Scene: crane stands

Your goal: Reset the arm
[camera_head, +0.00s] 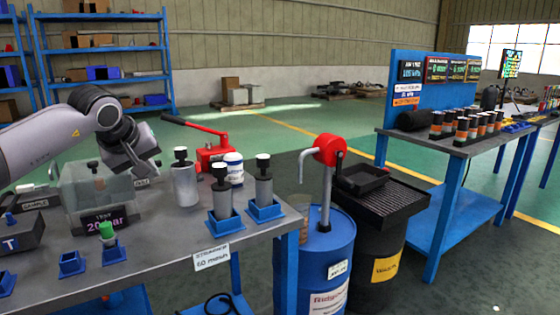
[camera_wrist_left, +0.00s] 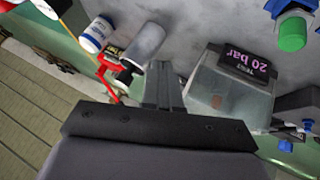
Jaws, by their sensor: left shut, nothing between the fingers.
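My left gripper (camera_head: 148,170) hangs over the grey bench (camera_head: 180,240), pointing down beside the clear test box (camera_head: 75,205) with its "20 bar" sign (camera_head: 105,224). In the left wrist view the fingers (camera_wrist_left: 163,72) are together and empty, between a grey cylinder (camera_wrist_left: 143,45) and the test box (camera_wrist_left: 220,95). The grey cylinder (camera_head: 184,184) also stands just right of the gripper in the head view, apart from it. My right gripper is not in view.
Two cylinders stand in blue holders (camera_head: 222,226) and (camera_head: 264,212). A white jar (camera_head: 233,168) and a red hand pump (camera_head: 212,150) are behind. A green-capped fitting (camera_head: 107,233) is at the front. A blue drum (camera_head: 325,265) stands right of the bench.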

